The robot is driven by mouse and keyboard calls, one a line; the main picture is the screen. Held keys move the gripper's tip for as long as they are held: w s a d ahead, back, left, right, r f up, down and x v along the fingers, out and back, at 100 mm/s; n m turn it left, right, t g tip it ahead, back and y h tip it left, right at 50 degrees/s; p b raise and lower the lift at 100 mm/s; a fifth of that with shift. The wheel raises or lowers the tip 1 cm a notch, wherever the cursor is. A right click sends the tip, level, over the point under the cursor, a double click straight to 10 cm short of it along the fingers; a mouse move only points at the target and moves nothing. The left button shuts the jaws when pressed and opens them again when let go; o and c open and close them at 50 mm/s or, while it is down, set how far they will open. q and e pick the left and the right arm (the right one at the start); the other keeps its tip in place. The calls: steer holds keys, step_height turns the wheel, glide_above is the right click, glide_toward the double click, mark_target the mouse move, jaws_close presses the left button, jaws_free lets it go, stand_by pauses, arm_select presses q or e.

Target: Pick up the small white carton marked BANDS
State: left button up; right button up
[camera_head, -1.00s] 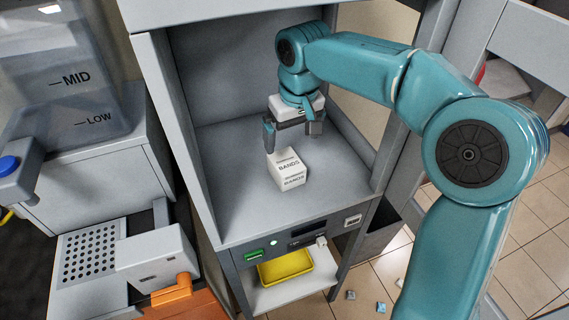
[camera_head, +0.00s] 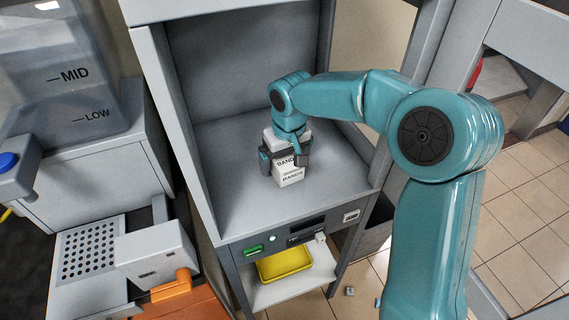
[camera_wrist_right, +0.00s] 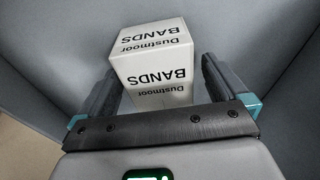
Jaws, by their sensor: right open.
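The small white carton marked BANDS (camera_head: 290,175) stands on the floor of the grey open-fronted cabinet. In the right wrist view the carton (camera_wrist_right: 152,62) shows its top and one side, both printed "Dustmoor BANDS". My right gripper (camera_head: 284,161) is open and low over the carton, with one finger on each side of it. In the right wrist view the fingers (camera_wrist_right: 158,85) flank the carton, and a gap shows on each side. The lower ends of the carton's sides are partly hidden by the gripper. My left gripper is not in view.
The cabinet's side wall (camera_head: 178,130) and back wall (camera_head: 240,60) enclose the carton's space. Bare cabinet floor (camera_head: 235,205) lies around it. A yellow tray (camera_head: 284,266) sits on the shelf below. A vessel marked MID and LOW (camera_head: 60,70) stands at left.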

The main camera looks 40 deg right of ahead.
steer(key=shift+f, duration=0.3)
stand_by(0.4)
steer(key=c, duration=1.1)
